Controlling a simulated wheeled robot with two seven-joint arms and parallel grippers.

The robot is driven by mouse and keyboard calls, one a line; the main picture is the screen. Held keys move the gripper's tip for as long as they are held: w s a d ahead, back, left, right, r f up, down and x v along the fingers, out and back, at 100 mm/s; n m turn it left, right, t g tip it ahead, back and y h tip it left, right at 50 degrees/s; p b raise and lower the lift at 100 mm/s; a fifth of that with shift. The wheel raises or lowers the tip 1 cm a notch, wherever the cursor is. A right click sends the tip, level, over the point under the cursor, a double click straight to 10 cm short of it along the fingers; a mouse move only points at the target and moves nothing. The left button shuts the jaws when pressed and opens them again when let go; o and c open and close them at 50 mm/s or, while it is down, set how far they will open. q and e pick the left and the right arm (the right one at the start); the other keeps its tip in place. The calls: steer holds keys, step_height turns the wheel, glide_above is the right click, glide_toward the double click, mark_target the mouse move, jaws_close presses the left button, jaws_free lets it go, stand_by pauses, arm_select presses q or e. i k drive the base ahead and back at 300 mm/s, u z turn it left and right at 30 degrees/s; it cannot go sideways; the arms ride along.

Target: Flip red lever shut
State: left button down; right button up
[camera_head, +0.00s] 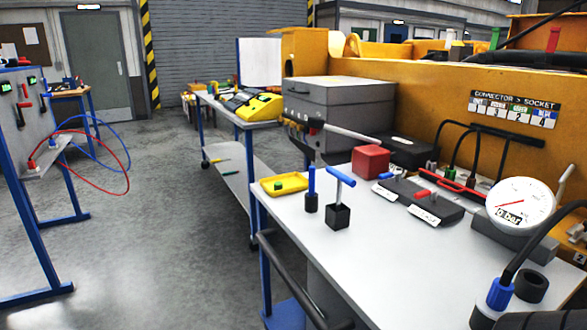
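A dark block (405,196) lies on the right-hand workbench. A small red lever (427,195) sits on its right part, above a white label (425,216). The red lever looks low and tilted; its exact position is too small to tell. A small blue lever (386,176) sits on the left part of the same block. A longer red handle (462,187) lies just behind the block at the right. Neither of my grippers is in view.
The grey bench (300,230) also carries a red cube (370,162), a yellow tray (284,184), a blue T-handle (341,177) in a black socket, and a white gauge (521,205). Black hoses arch at the right. Open floor (170,240) lies left.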

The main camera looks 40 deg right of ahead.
mark_target(434, 192)
steer(key=i, duration=2.8)
steer(key=z, duration=4.85)
